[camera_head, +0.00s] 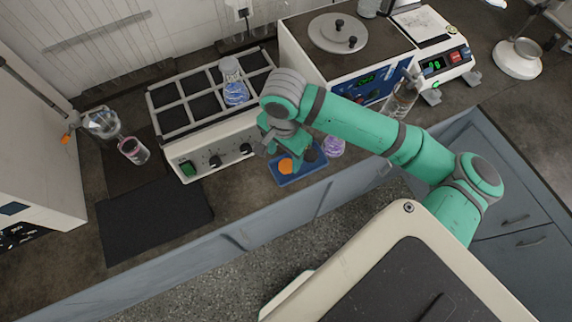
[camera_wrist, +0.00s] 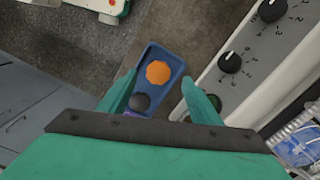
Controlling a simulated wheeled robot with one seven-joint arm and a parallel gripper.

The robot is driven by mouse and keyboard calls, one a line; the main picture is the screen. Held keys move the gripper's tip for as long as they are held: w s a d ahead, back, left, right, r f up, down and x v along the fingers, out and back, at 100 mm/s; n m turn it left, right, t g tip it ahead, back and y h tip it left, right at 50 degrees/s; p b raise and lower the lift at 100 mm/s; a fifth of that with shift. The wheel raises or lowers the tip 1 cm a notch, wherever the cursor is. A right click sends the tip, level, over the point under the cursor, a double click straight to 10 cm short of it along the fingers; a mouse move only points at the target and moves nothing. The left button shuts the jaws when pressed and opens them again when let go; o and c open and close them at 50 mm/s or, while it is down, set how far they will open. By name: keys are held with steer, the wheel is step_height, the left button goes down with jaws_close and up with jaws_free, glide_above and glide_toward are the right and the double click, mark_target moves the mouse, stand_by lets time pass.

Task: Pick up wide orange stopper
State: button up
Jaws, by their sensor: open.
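The wide orange stopper (camera_head: 286,166) lies in a small blue tray (camera_head: 290,181) at the front of the bench. In the wrist view the orange stopper (camera_wrist: 158,72) sits in the far half of the blue tray (camera_wrist: 178,66), and a dark round stopper (camera_wrist: 140,103) sits in the nearer half. My gripper (camera_head: 290,152) is above the tray. In the wrist view its two green fingers (camera_wrist: 155,88) are spread apart, one on each side of the tray, with nothing held between them. The orange stopper appears apart from both fingers.
A grey rack-topped unit with knobs (camera_head: 215,150) stands just behind the tray. A flask with purple contents (camera_head: 334,147) is right of the tray. A black mat (camera_head: 155,220) lies at left.

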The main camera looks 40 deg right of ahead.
mark_target(287, 165)
steer(key=shift+d+f, duration=0.2)
steer(key=shift+f, duration=1.15)
steer(key=shift+d+f, duration=0.2)
steer(key=shift+f, duration=1.1)
steer(key=shift+s, duration=0.1)
steer(key=c, duration=1.1)
